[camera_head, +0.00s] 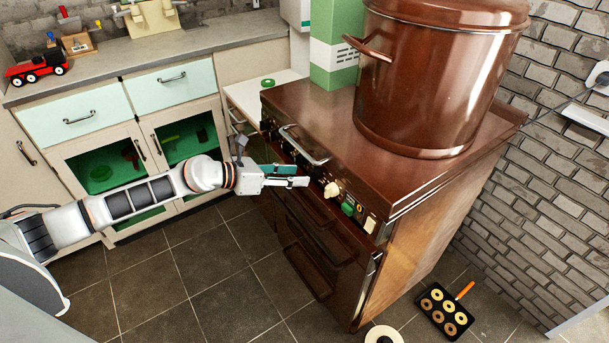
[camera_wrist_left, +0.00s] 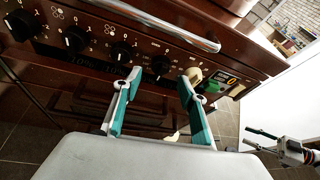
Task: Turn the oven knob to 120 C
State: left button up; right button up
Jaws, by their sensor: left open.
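The brown oven (camera_head: 330,235) has a row of knobs on its front panel. The left wrist view shows several black knobs (camera_wrist_left: 75,38) with white markings, then a cream knob (camera_wrist_left: 192,75) and a green knob (camera_wrist_left: 210,87) at the right. The cream knob (camera_head: 332,190) and green knob (camera_head: 348,208) also show in the head view. My left gripper (camera_head: 300,176) is open and empty at the panel. In the left wrist view, one black knob (camera_wrist_left: 163,66) appears between its fingertips (camera_wrist_left: 159,79); contact cannot be told. My right gripper (camera_wrist_left: 260,141) is open, off to the right.
A metal handle bar (camera_head: 303,146) juts from the oven front above the knobs. A large brown pot (camera_head: 425,85) stands on top. Pale cabinets (camera_head: 95,160) line the left. A black tray (camera_head: 445,310) with ring shapes lies on the floor. The tiled floor before the oven is mostly clear.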

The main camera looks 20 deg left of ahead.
pick_arm(q)
jog(key=v, duration=0.7)
jog(key=shift+s, duration=0.2)
jog(key=shift+r, duration=0.1)
jog(key=s+d+f+n+t, duration=0.5)
jog(key=d+n, duration=0.5)
jog(key=n, duration=0.5)
jog(key=s+a+f+n+g+y, duration=0.2)
jog(key=s+f+n+y, duration=0.5)
jog(key=s+f+n, duration=1.1)
jog(key=s+n+g, duration=0.1)
jog(key=s+n, duration=0.2)
jog(key=n, duration=0.2)
jog(key=shift+n+g+p, duration=0.3)
jog(key=shift+g+p, duration=0.1)
jog(key=shift+f, duration=0.1)
jog(key=shift+w, duration=0.1)
